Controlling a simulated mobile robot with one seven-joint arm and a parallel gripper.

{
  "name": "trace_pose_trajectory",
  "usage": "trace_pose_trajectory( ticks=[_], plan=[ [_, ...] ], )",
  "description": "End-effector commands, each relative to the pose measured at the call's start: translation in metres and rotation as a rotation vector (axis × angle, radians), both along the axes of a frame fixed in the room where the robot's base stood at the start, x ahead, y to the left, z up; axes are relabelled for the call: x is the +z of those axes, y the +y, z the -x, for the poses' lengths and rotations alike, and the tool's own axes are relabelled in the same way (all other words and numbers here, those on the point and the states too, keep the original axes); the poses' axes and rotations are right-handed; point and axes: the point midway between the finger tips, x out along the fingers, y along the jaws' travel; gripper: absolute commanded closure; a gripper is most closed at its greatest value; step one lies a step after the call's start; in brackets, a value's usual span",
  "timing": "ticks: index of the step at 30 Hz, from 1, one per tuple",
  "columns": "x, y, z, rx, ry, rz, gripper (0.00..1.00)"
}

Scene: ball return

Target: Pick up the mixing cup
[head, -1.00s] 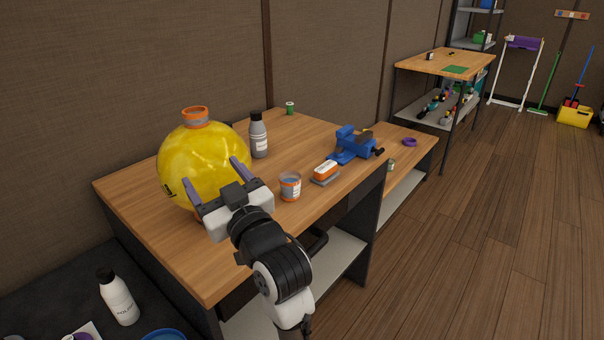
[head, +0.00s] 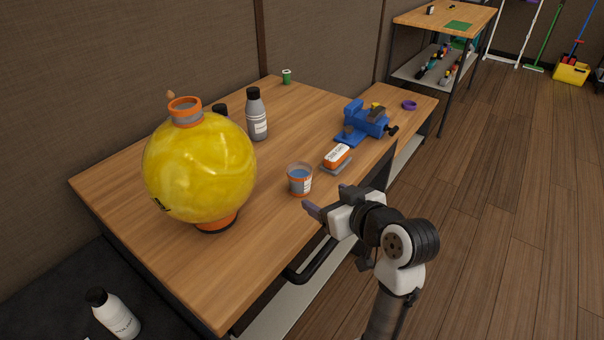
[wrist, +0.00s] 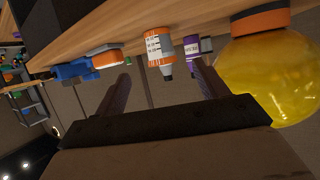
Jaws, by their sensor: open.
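The mixing cup (head: 300,181) is a small clear cup with an orange-and-white label and grey-blue contents. It stands upright on the wooden workbench, near its front edge, right of the large yellow globe. My gripper (head: 325,199) is just right of and in front of the cup, apart from it, at the bench edge. In the wrist view, which is upside down, the cup (wrist: 158,42) appears between the two spread fingers of my gripper (wrist: 164,80), beyond their tips. The jaws are open and empty. One finger is partly hidden in the head view.
The yellow globe (head: 200,165) stands on the bench at left. Behind are a grey bottle (head: 257,117) and a darker one. An orange-white block (head: 337,156) and a blue vise (head: 364,122) lie right of the cup. A black handle (head: 305,265) sticks out below the bench edge.

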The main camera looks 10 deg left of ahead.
Motion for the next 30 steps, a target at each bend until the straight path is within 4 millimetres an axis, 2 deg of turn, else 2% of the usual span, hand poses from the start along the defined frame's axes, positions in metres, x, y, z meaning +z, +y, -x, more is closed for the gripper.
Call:
trace_pose_trajectory(
  ticks=[12, 19, 24, 30],
  plan=[
    [-0.027, 0.048, -0.047, 0.002, 0.003, 0.000, 0.28],
    [-0.032, 0.059, -0.058, 0.001, 0.003, 0.000, 0.28],
    [-0.039, 0.075, -0.077, 0.002, 0.004, 0.001, 0.28],
    [-0.049, 0.087, -0.089, 0.001, 0.001, 0.000, 0.28]
  ],
)
